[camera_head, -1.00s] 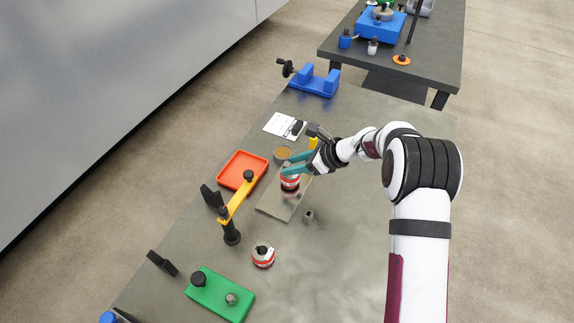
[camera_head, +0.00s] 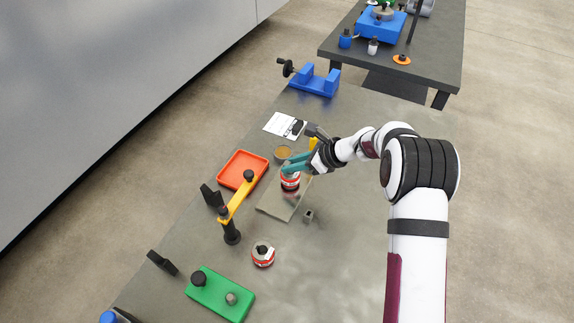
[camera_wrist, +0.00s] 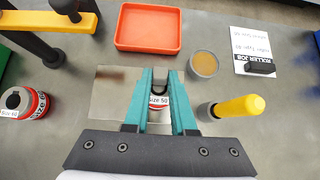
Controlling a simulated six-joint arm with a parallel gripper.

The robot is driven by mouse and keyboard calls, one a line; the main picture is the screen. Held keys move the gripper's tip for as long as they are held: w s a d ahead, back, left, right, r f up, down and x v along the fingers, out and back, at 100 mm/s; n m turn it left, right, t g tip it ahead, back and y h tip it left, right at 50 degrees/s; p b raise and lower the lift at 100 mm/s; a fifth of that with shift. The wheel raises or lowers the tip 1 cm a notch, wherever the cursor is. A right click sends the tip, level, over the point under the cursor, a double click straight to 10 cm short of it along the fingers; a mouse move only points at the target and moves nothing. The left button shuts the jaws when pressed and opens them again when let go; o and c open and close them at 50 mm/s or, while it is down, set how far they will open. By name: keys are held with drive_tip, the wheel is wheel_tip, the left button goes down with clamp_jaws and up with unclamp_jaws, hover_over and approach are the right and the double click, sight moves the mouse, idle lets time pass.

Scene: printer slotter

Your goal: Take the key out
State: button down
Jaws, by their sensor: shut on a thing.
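A red-and-white roller (camera_head: 290,184) with a "Size 50" label stands on a flat grey plate (camera_head: 270,207). My gripper (camera_wrist: 160,78) has teal fingers and is over this roller. Its fingertips are closed on a small dark part (camera_wrist: 160,87) at the roller's top. The fingers cover much of it, so I cannot tell its full shape or whether it is still seated in the roller. A second, similar roller (camera_head: 263,254) stands free nearer the front; it also shows in the wrist view (camera_wrist: 25,102).
An orange-red tray (camera_head: 243,170), a round brown-topped dish (camera_wrist: 204,64) and a printed sheet (camera_head: 284,126) lie beyond the plate. A yellow-handled tool (camera_wrist: 238,107) is close right of my fingers. A yellow-armed stand (camera_head: 232,232) and green block (camera_head: 220,294) are left.

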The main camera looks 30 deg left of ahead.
drive_tip(key=shift+r, duration=3.25)
